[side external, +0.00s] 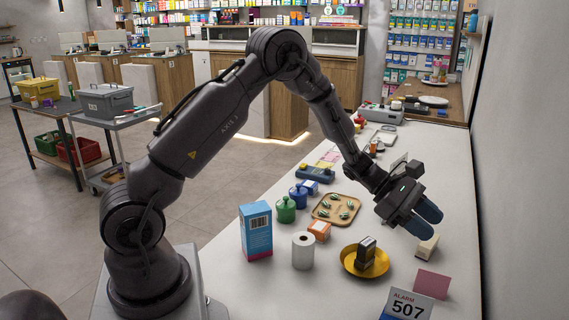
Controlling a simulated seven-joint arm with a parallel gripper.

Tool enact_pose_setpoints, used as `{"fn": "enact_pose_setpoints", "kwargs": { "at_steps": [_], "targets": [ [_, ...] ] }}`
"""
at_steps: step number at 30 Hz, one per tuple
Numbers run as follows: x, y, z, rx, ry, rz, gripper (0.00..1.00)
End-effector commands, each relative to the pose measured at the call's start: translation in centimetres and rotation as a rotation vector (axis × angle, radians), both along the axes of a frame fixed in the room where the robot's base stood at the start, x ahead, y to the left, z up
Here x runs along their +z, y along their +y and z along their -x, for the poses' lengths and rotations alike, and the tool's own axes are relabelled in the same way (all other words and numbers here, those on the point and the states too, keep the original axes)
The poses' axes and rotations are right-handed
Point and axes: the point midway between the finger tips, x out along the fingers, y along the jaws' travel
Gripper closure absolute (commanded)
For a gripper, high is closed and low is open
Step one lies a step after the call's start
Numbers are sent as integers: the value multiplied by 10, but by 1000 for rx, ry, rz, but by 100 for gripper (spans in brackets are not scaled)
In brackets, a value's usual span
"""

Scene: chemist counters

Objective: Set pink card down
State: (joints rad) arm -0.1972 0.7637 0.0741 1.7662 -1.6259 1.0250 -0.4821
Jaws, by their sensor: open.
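A pink card (432,283) is on the white counter at the front right, just behind a white "ALARM 507" sign. I cannot tell whether it lies flat or leans. My gripper (426,219), with blue fingertips, is above the counter, up and behind the card, and apart from it. The gap between the fingers is hard to see from this side, but they appear open and hold nothing visible. A small cream block (427,250) sits just below the fingertips.
Left of the card, a yellow bowl (347,262) holds a dark object. A paper roll (303,250), a blue box (256,230) and a wooden tray (318,217) stand farther left. The "ALARM 507" sign (408,307) is at the front edge of view. A wall bounds the counter's right side.

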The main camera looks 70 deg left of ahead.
Motion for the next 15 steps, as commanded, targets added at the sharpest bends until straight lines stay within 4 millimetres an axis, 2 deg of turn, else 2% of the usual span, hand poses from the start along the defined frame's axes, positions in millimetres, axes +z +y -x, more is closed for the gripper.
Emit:
{"fn": "enact_pose_setpoints", "kwargs": {
  "at_steps": [1, 6, 10, 15],
  "targets": [
    [28, -11, 13, -90, -55, -69, 59],
    [90, -36, 76, -407, -224, -348, 59],
    [123, -43, 129, -641, -356, -577, 59],
    [149, -36, 198, -927, -521, -901, 59]
  ]
}}
